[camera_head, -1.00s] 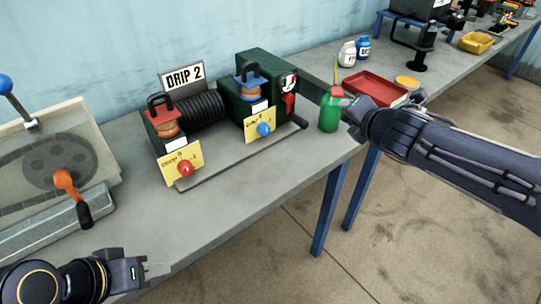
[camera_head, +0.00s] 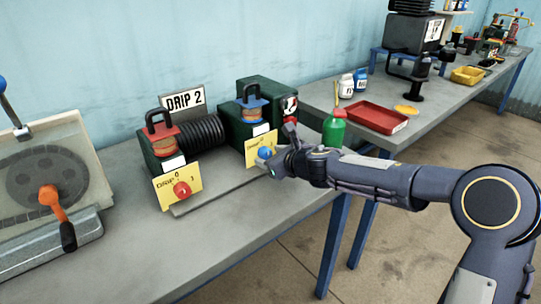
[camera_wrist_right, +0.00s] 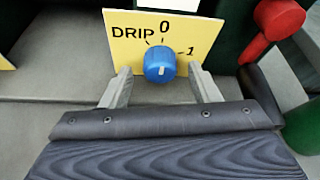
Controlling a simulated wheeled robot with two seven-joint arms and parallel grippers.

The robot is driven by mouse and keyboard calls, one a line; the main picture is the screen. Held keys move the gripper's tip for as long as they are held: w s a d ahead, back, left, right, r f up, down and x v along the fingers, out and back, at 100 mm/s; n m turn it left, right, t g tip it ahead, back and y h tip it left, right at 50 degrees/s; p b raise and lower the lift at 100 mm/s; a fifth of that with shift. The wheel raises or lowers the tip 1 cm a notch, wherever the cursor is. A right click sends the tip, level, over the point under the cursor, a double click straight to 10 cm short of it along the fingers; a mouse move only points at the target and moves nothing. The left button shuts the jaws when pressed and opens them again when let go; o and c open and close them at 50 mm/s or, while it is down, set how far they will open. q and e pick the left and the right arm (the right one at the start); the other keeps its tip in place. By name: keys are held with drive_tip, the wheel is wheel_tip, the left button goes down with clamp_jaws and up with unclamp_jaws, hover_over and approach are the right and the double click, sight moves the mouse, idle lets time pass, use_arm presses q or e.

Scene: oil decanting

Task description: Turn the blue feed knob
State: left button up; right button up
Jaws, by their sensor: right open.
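The blue feed knob (camera_head: 265,153) is on a yellow plate (camera_head: 256,143) at the front of the right dark green unit. In the right wrist view the blue knob (camera_wrist_right: 159,66) has a white mark near its lower face, and the yellow plate (camera_wrist_right: 125,48) around it reads DRIP, 0 and 1. My right gripper (camera_wrist_right: 162,82) is open, one finger on each side below the knob, with gaps on both sides. In the head view my right gripper (camera_head: 279,166) is at the knob's lower right. My left gripper is out of view.
A red knob (camera_head: 182,189) sits on another yellow plate to the left. A green can (camera_head: 333,130) with a red top stands behind my right wrist. A red tray (camera_head: 376,117) and yellow bin (camera_head: 467,75) lie farther right.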

drive_tip(key=shift+w+a+f, duration=0.1)
drive_tip(key=shift+w+a, duration=0.05)
drive_tip(key=shift+w, duration=0.1)
drive_tip(key=c, duration=1)
